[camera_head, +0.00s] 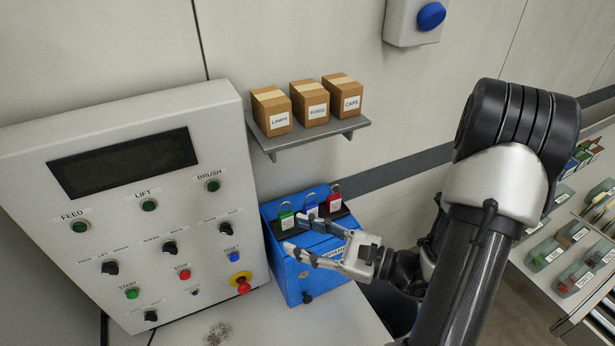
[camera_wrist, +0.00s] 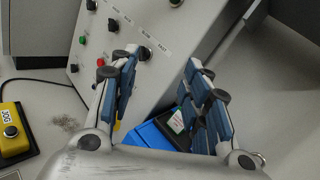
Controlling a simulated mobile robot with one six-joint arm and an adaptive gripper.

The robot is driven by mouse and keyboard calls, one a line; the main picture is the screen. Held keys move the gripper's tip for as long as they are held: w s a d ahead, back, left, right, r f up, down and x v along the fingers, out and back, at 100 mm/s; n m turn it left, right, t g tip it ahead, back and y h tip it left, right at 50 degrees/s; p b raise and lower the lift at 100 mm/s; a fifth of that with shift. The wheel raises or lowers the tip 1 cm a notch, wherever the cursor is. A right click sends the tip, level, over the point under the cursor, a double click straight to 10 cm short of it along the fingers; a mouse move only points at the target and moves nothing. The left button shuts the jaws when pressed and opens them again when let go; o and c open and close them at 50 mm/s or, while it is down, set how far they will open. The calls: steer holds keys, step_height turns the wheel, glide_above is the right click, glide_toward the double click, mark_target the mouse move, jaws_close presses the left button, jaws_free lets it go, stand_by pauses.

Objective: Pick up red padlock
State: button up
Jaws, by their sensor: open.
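The red padlock (camera_head: 334,200) stands upright in a black holder on top of a blue box (camera_head: 288,264), at the right end of a row. A blue padlock (camera_head: 311,207) and a green padlock (camera_head: 287,217) stand to its left. My gripper (camera_head: 318,238) is open and empty, in front of the padlocks and over the blue box. In the wrist view my gripper (camera_wrist: 160,88) shows both fingers apart, with the green padlock (camera_wrist: 176,121) and part of the blue box (camera_wrist: 150,137) behind them. The red padlock is not visible in the wrist view.
A grey control panel (camera_head: 120,225) with buttons and knobs stands close to the left of the blue box. A shelf (camera_head: 320,133) with labelled cartons hangs on the wall above. A rack (camera_head: 570,265) with bins stands at the right. A yellow pendant (camera_wrist: 13,130) lies at the left.

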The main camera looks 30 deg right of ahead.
steer(key=d+f+m+t+h, duration=0.45)
steer(key=d+m+h, duration=0.25)
steer(key=d, duration=0.3)
steer(key=m+h, duration=0.5)
steer(key=h, duration=0.1)
glide_toward(336, 201)
steer(key=shift+g, duration=0.35)
steer(key=w, duration=0.3)
steer(key=w+b, duration=0.1)
steer(key=w, duration=0.3)
steer(key=w+d, duration=0.1)
steer(key=w, duration=0.3)
steer(key=shift+d+r, duration=0.1)
steer(key=shift+r, duration=0.3)
steer(key=shift+c, duration=0.4)
steer(key=c, duration=0.8)
